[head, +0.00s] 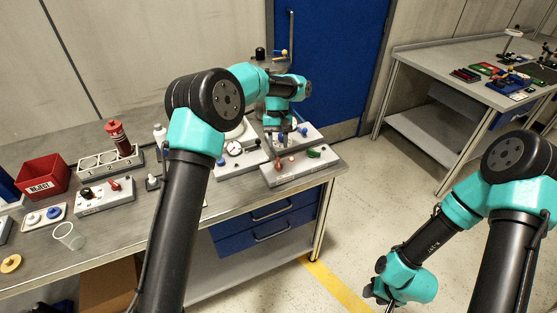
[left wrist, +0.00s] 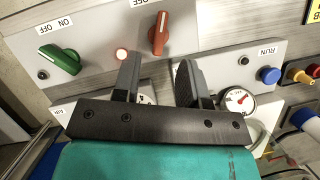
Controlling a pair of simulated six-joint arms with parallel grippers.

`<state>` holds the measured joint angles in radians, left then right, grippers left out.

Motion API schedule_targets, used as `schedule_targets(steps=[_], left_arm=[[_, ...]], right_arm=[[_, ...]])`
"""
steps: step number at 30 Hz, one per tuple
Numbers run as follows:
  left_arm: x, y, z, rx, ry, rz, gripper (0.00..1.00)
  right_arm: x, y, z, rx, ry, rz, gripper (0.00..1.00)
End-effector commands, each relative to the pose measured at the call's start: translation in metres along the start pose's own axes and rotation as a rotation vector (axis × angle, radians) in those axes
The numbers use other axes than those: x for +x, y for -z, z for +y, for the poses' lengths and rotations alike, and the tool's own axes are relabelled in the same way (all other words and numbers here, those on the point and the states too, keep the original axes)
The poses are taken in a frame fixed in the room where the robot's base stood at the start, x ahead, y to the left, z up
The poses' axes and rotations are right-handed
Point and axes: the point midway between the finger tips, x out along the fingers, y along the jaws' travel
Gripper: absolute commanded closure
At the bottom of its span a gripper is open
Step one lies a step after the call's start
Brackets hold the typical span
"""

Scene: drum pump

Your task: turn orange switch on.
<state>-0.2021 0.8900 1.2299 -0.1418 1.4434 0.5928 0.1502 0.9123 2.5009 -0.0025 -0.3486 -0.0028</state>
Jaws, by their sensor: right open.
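The orange switch (left wrist: 158,35) is a lever knob on a grey panel, with its handle nearly upright in the left wrist view. An upside-down label is partly cut off above it. In the head view my left gripper (head: 283,138) is over the panels at the table's right end. My right gripper (head: 387,303) is low, near the bottom edge.
A gauge (left wrist: 238,102) and a blue button (left wrist: 268,75) on other panels lie close to my left fingers. A red reject bin (head: 42,177), a clear cup (head: 69,236) and more panels stand on the table's left. Floor is clear around my right gripper.

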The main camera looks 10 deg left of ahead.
Motion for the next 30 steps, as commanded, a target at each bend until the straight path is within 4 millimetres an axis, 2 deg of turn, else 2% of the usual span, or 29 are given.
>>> schedule_targets(steps=[6,12,23,30], left_arm=[[0.038,-0.001,-0.001,0.000,0.001,-0.002,0.61],[0.060,0.000,0.000,-0.001,0.000,-0.001,0.61],[0.065,0.000,0.000,0.000,-0.001,0.000,0.61],[0.065,0.000,0.000,0.000,-0.001,0.000,0.82]], right_arm=[[0.000,0.000,0.000,0.000,0.000,0.000,0.57],[0.000,0.000,0.000,0.000,0.000,0.000,0.57],[0.000,0.000,0.000,0.000,0.000,0.000,0.57],[0.000,0.000,0.000,0.000,0.000,0.000,0.57]])
